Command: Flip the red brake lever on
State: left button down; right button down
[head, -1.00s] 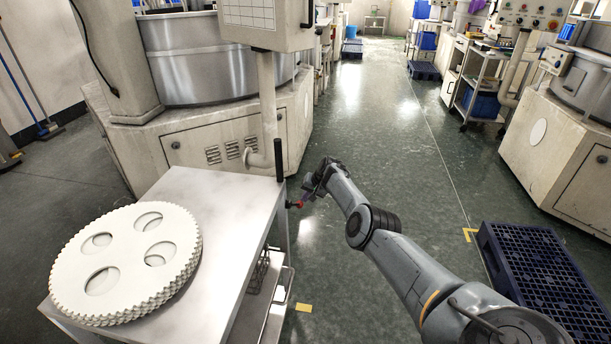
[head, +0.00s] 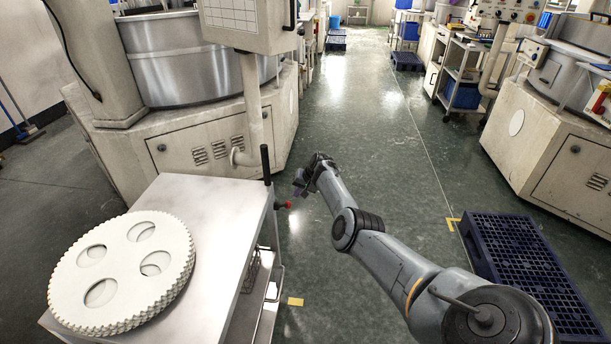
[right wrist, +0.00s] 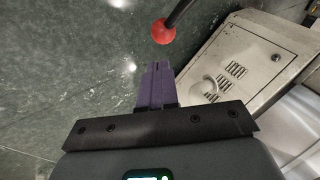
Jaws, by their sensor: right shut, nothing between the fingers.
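The red brake lever (head: 283,204) sticks out from the right side of the white-topped cart (head: 215,215), near its back corner. Only its red end shows clearly in the head view. In the right wrist view its round red knob (right wrist: 163,31) sits on a dark rod, just beyond the fingertips. My right gripper (head: 298,190) is beside the knob on its right, with a small gap between them. Its purple fingers (right wrist: 157,75) are shut together and empty. My left gripper is not in view.
A stack of toothed white discs (head: 122,268) lies on the cart. A black upright handle (head: 265,165) stands at the cart's back corner. A large lapping machine (head: 200,140) stands behind. A dark blue pallet (head: 530,270) lies on the floor at right. The aisle between is clear.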

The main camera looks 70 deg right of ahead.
jog(key=p+v, duration=0.4)
jog(key=v, duration=0.3)
dwell(0.4)
